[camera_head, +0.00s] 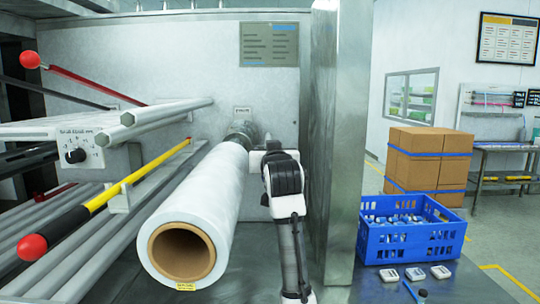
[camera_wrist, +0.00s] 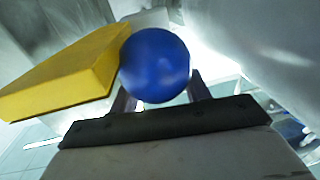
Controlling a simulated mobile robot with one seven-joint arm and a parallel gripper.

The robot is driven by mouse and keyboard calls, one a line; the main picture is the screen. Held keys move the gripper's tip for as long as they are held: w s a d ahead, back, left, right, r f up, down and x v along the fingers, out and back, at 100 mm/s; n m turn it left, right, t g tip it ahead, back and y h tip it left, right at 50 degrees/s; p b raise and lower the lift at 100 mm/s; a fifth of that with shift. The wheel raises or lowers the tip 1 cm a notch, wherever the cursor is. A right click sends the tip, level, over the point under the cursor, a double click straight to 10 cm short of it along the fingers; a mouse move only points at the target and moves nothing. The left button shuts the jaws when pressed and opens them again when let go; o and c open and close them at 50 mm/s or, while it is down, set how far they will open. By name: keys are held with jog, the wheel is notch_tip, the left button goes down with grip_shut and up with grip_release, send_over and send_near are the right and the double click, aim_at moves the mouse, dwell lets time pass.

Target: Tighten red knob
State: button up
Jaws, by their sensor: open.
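Two red ball knobs show in the head view: one at the upper left (camera_head: 30,60) on a red lever, one at the lower left (camera_head: 32,247) on a black and yellow lever (camera_head: 125,185). My gripper is at the far end of my arm, past the white film roll, and mostly hidden in the head view. In the wrist view my gripper (camera_wrist: 160,98) is open, with a finger on each side of a blue ball (camera_wrist: 155,65). A yellow block-like bar (camera_wrist: 62,78) adjoins the ball on the left. No red knob shows there. I cannot tell whether the fingers touch the ball.
The white film roll (camera_head: 195,213) lies left of my arm. A metal post (camera_head: 340,140) stands close on the right. A blue crate (camera_head: 410,245) of small parts and several white pieces sit at the right, with cardboard boxes (camera_head: 425,165) behind. A black dial (camera_head: 75,155) is at left.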

jog(key=s+d+b, duration=0.1)
jog(key=s+b, duration=0.4)
jog(key=s, duration=0.8)
jog(key=shift+s+d, duration=0.35)
jog(key=shift+d, duration=0.05)
jog(key=shift+c, duration=0.2)
